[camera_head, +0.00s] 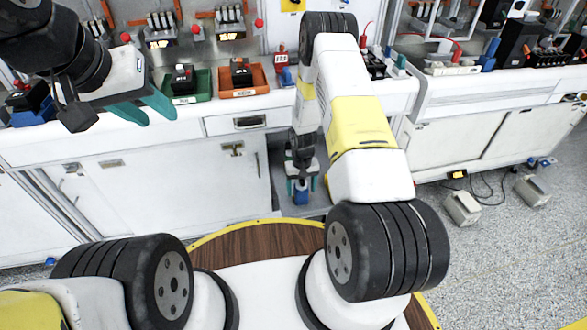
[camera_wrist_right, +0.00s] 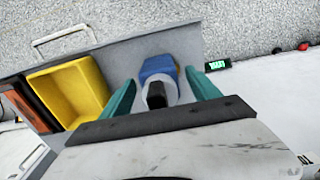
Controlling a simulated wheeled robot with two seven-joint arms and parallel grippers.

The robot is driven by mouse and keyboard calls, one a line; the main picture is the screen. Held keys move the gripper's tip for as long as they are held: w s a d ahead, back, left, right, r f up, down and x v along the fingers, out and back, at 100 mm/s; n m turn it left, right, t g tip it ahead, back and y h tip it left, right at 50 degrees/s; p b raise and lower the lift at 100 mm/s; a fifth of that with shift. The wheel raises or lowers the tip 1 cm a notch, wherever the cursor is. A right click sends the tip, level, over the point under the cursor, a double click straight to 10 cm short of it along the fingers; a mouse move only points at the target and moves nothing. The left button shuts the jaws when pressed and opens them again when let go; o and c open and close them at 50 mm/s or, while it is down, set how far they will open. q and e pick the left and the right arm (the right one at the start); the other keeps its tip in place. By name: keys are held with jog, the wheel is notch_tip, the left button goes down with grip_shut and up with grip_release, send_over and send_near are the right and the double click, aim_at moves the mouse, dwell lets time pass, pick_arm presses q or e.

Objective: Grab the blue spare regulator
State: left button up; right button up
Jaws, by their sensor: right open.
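The blue spare regulator (camera_wrist_right: 157,66) sits on a grey surface in the right wrist view. It has a blue body, a pale collar and a dark top. My right gripper (camera_wrist_right: 160,78) is open, with one teal finger on each side of the regulator and visible gaps between. In the head view the regulator (camera_head: 301,197) shows below and between the fingers of my right gripper (camera_head: 301,184), low in the recess between the cabinets. My left gripper (camera_head: 151,108) is open and empty, in front of the bench at the upper left.
A yellow bin (camera_wrist_right: 75,90) lies left of the regulator in the right wrist view. A green tray (camera_head: 187,88) and an orange tray (camera_head: 242,82) stand on the white bench. White cabinet doors (camera_head: 170,190) flank the recess on the left.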

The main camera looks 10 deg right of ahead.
jog(key=shift+f, duration=0.55)
grip_shut()
jog(key=shift+r, duration=0.15)
